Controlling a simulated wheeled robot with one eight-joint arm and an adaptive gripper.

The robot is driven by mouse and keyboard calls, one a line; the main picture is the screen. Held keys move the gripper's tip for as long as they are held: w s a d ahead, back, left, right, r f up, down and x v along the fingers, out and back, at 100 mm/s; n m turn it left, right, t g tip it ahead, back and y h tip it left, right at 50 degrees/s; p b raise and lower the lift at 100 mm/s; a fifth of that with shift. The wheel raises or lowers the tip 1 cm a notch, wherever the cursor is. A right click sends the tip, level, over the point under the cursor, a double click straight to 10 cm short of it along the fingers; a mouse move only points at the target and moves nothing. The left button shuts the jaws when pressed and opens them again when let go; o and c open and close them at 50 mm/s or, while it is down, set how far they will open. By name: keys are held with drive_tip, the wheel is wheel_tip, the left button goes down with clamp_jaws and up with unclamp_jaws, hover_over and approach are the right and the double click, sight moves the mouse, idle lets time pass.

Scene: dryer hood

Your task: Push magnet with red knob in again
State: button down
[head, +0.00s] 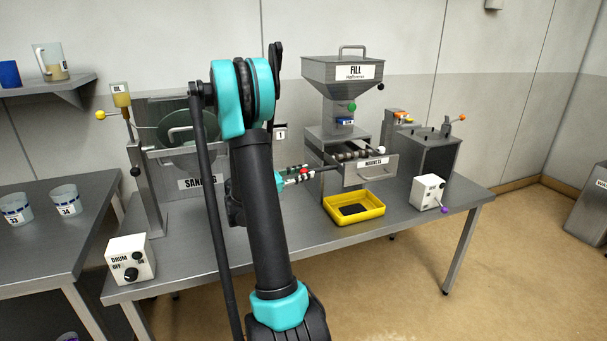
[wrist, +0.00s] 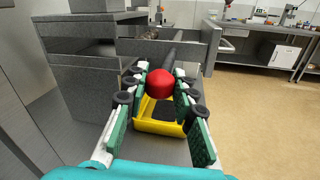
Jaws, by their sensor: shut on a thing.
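The red knob (head: 303,171) sits at the near end of a dark magnet rod (head: 327,168). The rod sticks out to the left from the magnet housing, marked MAGNETS (head: 372,168), under the fill hopper (head: 344,75). In the wrist view the red knob (wrist: 160,84) lies between my green-padded fingers, and the rod (wrist: 170,57) runs on ahead into the grey housing. My gripper (head: 297,176) is shut on the knob, pointing right along the rod. My own arm hides part of the bench behind it.
A yellow tray (head: 354,207) stands on the bench below the rod and shows under my fingers in the wrist view. A white box with a purple knob (head: 428,192) is to its right. The sanding machine (head: 172,150) and drum switch box (head: 130,259) are at left.

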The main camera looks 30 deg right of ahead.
sight(325, 169)
drive_tip(key=d, duration=0.2)
drive_tip(key=s+d, duration=0.1)
drive_tip(key=d, duration=0.2)
drive_tip(key=s+d, duration=0.1)
drive_tip(key=d, duration=0.2)
drive_tip(key=shift+d, duration=0.1)
drive_tip(key=c, duration=1.3)
unclamp_jaws()
drive_tip(key=shift+d, duration=0.1)
drive_tip(key=shift+o, duration=0.2)
drive_tip(key=a, duration=1.2)
drive_tip(key=shift+w, duration=0.25)
